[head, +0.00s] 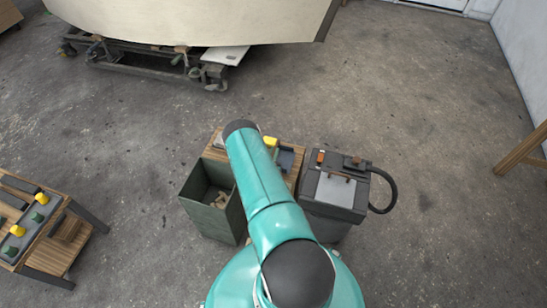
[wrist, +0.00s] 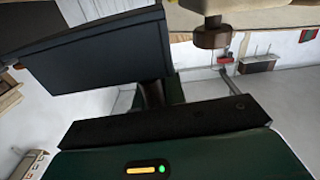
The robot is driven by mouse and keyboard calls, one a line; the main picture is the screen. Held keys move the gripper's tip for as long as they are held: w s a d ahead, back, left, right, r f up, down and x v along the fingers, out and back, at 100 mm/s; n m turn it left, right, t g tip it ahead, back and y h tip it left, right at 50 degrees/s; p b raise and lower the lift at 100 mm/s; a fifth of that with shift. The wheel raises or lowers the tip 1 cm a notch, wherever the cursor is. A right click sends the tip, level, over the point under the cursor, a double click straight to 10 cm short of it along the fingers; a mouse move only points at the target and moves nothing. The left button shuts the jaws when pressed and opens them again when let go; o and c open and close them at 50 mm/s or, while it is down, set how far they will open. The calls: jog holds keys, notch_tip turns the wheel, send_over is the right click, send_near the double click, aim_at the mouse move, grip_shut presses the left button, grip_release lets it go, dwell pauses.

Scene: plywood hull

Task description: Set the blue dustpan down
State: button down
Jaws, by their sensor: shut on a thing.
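The blue dustpan (wrist: 100,52) fills the upper left of the wrist view as a broad, dark blue-grey pan, tilted in the picture. My gripper (wrist: 154,94) is shut on it, below the pan's right part. The grip itself is mostly hidden behind the dark bar of the gripper's body. In the head view my teal arm reaches forward over a small wooden-topped stand (head: 293,178) and hides the gripper. I cannot tell the held dustpan apart there.
An open green bin (head: 208,222) with scraps stands left of the stand. A grey vacuum-like unit (head: 335,190) with a hose is right. A yellow item (head: 270,141) and a dark blue-grey patch (head: 287,158) show on the stand. A bench (head: 62,252) stands far left; open floor lies ahead.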

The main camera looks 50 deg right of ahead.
jog(key=shift+s+f, duration=0.1)
jog(key=shift+f, duration=1.3)
jog(key=c, duration=1.5)
grip_release()
jog(key=shift+f, duration=0.1)
jog(key=shift+o, duration=0.2)
jog(key=shift+a, duration=0.3)
jog(key=v, duration=1.1)
jog(key=shift+s+a, duration=0.2)
jog(key=shift+a, duration=0.05)
